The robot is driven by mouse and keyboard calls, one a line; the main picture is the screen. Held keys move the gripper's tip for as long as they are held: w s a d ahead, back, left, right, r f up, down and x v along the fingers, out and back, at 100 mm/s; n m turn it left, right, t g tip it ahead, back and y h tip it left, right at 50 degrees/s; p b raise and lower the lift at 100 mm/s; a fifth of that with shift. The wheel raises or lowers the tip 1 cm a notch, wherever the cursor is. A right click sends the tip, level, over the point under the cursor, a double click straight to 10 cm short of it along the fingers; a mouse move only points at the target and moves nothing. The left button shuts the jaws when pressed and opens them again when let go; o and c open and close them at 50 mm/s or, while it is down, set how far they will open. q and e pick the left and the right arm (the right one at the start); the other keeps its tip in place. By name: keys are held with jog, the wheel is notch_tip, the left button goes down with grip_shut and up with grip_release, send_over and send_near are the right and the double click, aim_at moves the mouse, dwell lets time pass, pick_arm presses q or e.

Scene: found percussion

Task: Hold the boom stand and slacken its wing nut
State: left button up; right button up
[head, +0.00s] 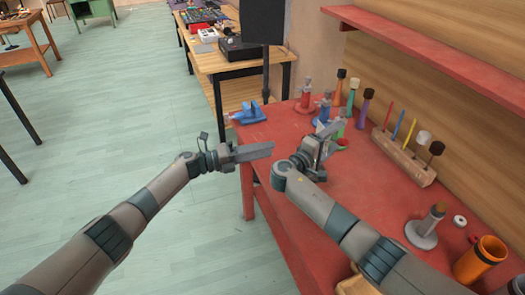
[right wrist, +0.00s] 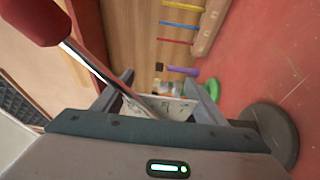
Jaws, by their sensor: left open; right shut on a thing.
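My right gripper (head: 327,129) is over the far part of the red table, shut on what appears to be the boom stand. In the right wrist view a pale grey piece (right wrist: 165,106) sits between its fingers. A shiny rod (right wrist: 100,75) with a thick red end (right wrist: 33,18) slants up-left from there. A dark round disc (right wrist: 271,135), apparently the stand's base, shows at the right, partly hidden by the gripper. I cannot make out the wing nut. My left gripper (head: 270,150) is open and empty, left of the right gripper and apart from it, pointing toward it.
A red shelf (head: 430,50) hangs above.

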jog(key=shift+f, duration=0.1)
dwell(0.3)
jog(key=o, duration=1.5)
jog(key=shift+s+a, duration=0.1)
jog(key=v, duration=1.1)
jog(key=shift+s+a, duration=0.2)
jog(key=shift+a, duration=0.05)
